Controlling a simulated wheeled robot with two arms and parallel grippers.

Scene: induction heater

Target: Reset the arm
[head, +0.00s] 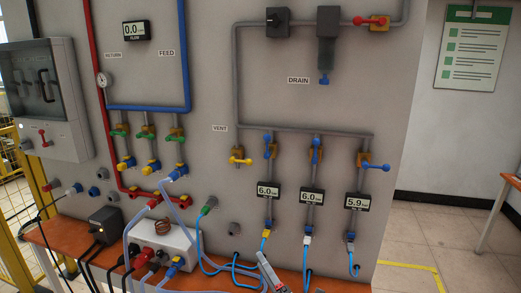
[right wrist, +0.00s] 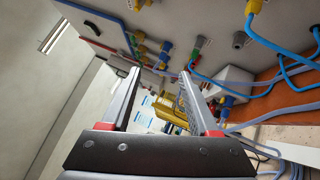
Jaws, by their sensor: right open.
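My right gripper (head: 268,270) shows only in part at the bottom edge of the head view, in front of the orange bench and below the gauges. In the right wrist view its two fingers (right wrist: 158,82) stand apart, and nothing is held between them. Behind the gap are the panel's fittings and a yellow object, farther off. My left gripper is not in either view.
The grey panel (head: 210,60) carries pipes, valves and digital gauges (head: 268,190). Blue hoses (head: 228,266) and a white box (head: 165,240) are close left of my right gripper, on the orange bench (head: 70,238). The floor at right (head: 460,235) is open.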

